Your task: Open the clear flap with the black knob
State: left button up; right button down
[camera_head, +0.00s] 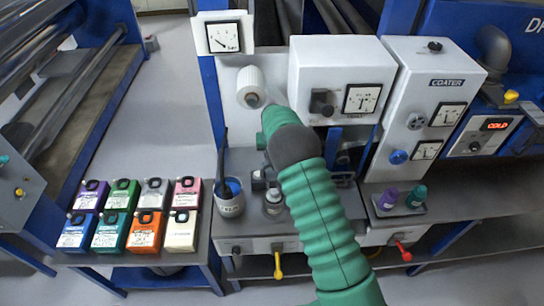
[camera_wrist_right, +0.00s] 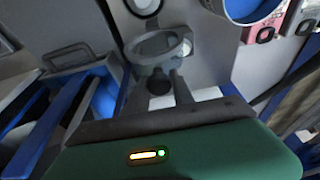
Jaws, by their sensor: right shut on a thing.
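In the right wrist view, the clear flap (camera_wrist_right: 155,46) shows as a rounded, see-through piece in front of a pale surface. Its black knob (camera_wrist_right: 158,80) sits between the two fingers of my right gripper (camera_wrist_right: 160,88), which is shut on it. How far the flap is tilted is hard to tell. My left gripper is in neither view.
Several coloured cartridges (camera_head: 145,229) fill the left shelf. A white box with a gauge (camera_head: 340,80) and the coater panel (camera_head: 430,110) stand behind.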

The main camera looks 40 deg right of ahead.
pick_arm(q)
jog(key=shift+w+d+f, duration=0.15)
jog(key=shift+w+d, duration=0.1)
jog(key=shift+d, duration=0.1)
pick_arm(e)
jog(key=shift+w+d+f, duration=0.15)
jog(key=shift+w+d, duration=0.15)
jog(key=shift+w, duration=0.1)
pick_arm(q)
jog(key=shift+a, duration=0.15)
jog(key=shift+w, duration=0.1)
pick_arm(e)
jog(key=c, duration=1.1)
grip_release()
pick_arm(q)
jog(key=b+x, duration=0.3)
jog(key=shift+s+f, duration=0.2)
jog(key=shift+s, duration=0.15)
pick_arm(e)
jog(key=v, duration=1.6)
jog(key=shift+r, duration=0.3)
